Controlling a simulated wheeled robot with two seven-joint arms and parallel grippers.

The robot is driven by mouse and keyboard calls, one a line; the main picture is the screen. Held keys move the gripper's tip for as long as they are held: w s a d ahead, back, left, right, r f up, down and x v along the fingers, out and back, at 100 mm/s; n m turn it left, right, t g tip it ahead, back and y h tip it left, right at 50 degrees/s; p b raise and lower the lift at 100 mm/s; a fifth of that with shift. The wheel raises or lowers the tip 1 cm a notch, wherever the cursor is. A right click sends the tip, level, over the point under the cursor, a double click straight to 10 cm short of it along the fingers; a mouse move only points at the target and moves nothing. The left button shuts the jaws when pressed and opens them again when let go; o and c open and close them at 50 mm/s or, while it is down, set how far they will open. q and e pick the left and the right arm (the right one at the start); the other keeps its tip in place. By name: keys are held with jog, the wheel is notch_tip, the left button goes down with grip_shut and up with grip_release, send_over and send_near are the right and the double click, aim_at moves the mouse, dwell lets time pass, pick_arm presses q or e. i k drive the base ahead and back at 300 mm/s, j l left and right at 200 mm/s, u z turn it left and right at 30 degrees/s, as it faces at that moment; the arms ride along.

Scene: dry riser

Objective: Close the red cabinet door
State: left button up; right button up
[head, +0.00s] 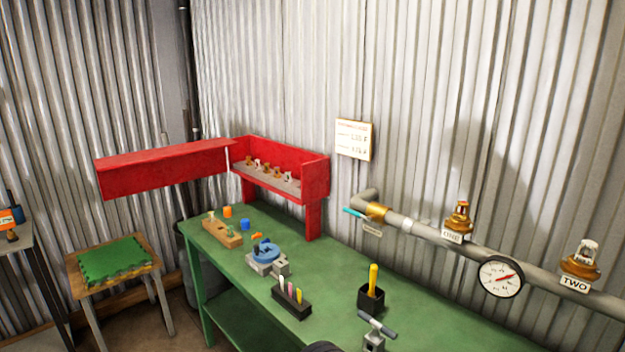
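The red cabinet (316,177) stands on red legs at the back of the green workbench, against the corrugated wall. Its front is open, and several small brass and white fittings (272,172) show on a grey shelf inside. The red door (165,172) stands wide open and reaches out to the left from the cabinet's left end, past the bench edge. Neither of my grippers can be made out in the head view. A dark rounded shape at the bottom edge is too cut off to identify.
The green workbench (400,318) carries a wooden block (222,232), a blue vise-like tool (266,254), a black marker holder (292,302) and a black cup (371,299). A stool (115,265) stands below the door. A pipe with a gauge (501,276) runs along the right wall.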

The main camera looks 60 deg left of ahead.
aim_at(122, 174)
jog(key=u, duration=2.25)
jog(key=i+j, duration=0.4)
jog(key=i+j+z, duration=0.1)
jog(key=i+j, duration=0.3)
jog(key=j, duration=0.2)
